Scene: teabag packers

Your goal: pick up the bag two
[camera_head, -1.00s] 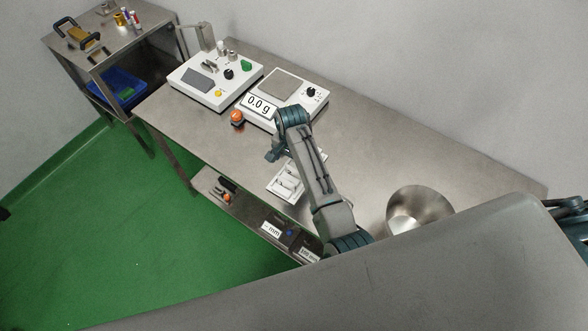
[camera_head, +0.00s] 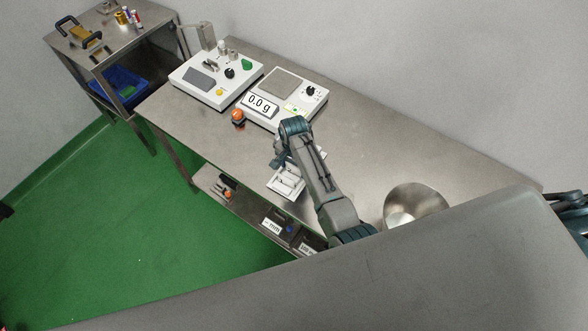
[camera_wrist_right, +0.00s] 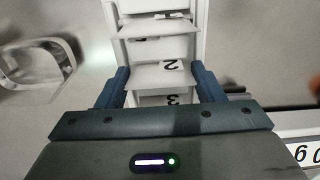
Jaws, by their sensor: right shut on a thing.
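The white tray (camera_head: 287,187) lies near the front edge of the steel table, with white bags in its compartments. In the right wrist view, the tray (camera_wrist_right: 201,40) shows printed numbers 2 and 3. My right gripper (camera_wrist_right: 161,80) is shut on bag two (camera_wrist_right: 150,77), a flat white bag held between its two dark blue fingers beside the number 2. Another white bag (camera_wrist_right: 155,28) lies beyond it in the tray. In the head view my right gripper (camera_head: 280,160) is over the tray and the held bag is hard to make out. My left gripper is not in view.
A scale (camera_head: 285,97) reading 0.0 g and a white device (camera_head: 205,82) stand behind the tray. An orange-topped item (camera_head: 238,116) stands near them. A metal bowl (camera_head: 412,203) is to the right. The table's back right is clear.

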